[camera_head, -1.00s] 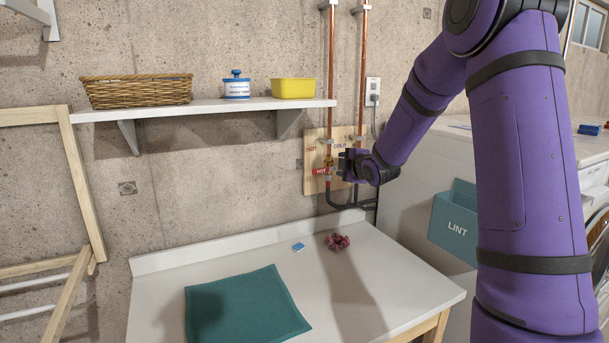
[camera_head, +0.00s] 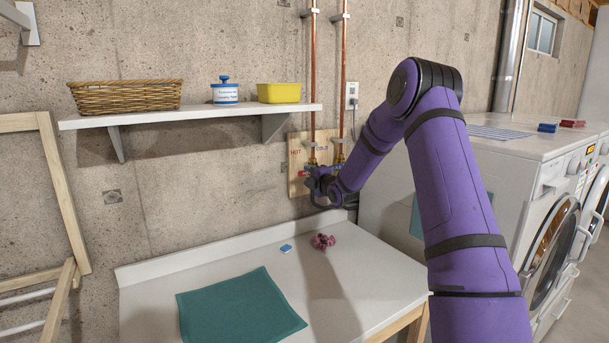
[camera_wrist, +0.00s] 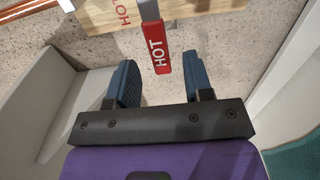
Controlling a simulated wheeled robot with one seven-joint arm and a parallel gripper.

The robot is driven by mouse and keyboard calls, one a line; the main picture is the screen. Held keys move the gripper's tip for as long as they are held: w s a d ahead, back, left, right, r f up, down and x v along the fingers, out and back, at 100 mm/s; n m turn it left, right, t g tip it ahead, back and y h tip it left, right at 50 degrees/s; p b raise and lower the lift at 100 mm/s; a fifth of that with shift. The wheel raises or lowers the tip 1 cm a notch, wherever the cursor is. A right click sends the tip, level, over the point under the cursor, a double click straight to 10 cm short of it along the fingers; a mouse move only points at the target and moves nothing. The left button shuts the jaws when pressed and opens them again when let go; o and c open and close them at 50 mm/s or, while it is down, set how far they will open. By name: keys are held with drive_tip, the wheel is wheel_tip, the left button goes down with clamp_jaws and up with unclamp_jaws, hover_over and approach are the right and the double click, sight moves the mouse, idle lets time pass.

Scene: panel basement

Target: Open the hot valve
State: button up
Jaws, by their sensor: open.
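The red hot valve handle (camera_wrist: 157,52), lettered HOT, hangs from a grey stem in the wrist view. Its lower end lies between the tips of my gripper (camera_wrist: 161,72), with a gap on each side. The two dark blue fingers are open and appear to hold nothing. In the head view a little red of the handle (camera_head: 303,174) shows just left of my gripper (camera_head: 313,178), at the foot of the left copper pipe (camera_head: 313,90). My wrist hides most of the valve there.
A wooden board (camera_head: 294,168) behind the pipes is marked HOT and COLD. A white worktop (camera_head: 355,285) below holds a teal cloth (camera_head: 240,308), a blue block (camera_head: 286,248) and a crumpled reddish cloth (camera_head: 323,241). A shelf (camera_head: 190,114) is at left, a white washer (camera_head: 510,185) at right.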

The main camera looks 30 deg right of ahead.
sight(306, 173)
drive_tip(key=shift+w, duration=1.85)
drive_tip(key=shift+c, duration=0.5)
clamp_jaws()
